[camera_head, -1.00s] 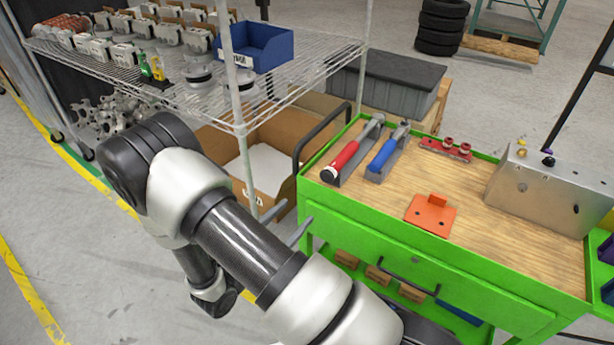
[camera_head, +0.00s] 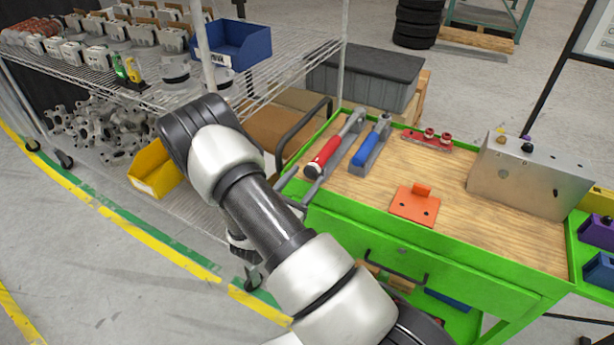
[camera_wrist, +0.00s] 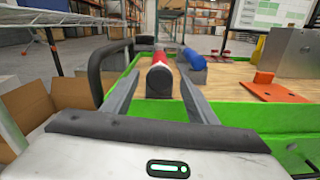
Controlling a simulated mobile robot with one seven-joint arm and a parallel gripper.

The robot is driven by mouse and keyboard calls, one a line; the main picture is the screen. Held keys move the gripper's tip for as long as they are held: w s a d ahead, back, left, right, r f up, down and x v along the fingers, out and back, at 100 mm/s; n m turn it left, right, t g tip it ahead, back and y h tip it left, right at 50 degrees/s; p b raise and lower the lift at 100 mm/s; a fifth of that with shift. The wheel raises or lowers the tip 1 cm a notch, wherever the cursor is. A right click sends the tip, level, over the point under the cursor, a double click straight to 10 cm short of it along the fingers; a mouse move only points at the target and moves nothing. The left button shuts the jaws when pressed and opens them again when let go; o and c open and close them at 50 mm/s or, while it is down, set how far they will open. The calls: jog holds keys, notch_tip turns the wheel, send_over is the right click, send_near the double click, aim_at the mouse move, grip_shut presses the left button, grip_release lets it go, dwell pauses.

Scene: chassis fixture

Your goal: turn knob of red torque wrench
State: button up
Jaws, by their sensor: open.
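The red torque wrench (camera_head: 324,154) lies in a grey holder at the left end of the wooden top of the green cart (camera_head: 355,217). In the wrist view the red wrench (camera_wrist: 160,78) points its handle end at me, between my fingers and beyond them. My gripper (camera_wrist: 158,84) is open and empty, with one finger on each side of that end. In the head view my gripper (camera_head: 298,192) is partly hidden by my arm, just off the cart's left edge. The knob's details are too small to make out.
A blue wrench (camera_head: 372,145) lies close beside the red one. An orange bracket (camera_head: 414,206), a red fixture (camera_head: 428,139) and a metal box (camera_head: 529,178) sit on the cart. The cart's black handle (camera_head: 303,131) is close to my gripper. A wire shelf (camera_head: 180,98) stands at left.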

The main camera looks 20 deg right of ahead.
jog(key=shift+x, duration=0.8)
jog(key=c, duration=1.1)
jog(key=shift+a+n, duration=0.15)
jog(key=shift+n, duration=1.05)
jog(key=n+p, duration=0.1)
jog(key=n, duration=0.1)
jog(key=shift+n, duration=0.3)
jog(key=o, duration=1.1)
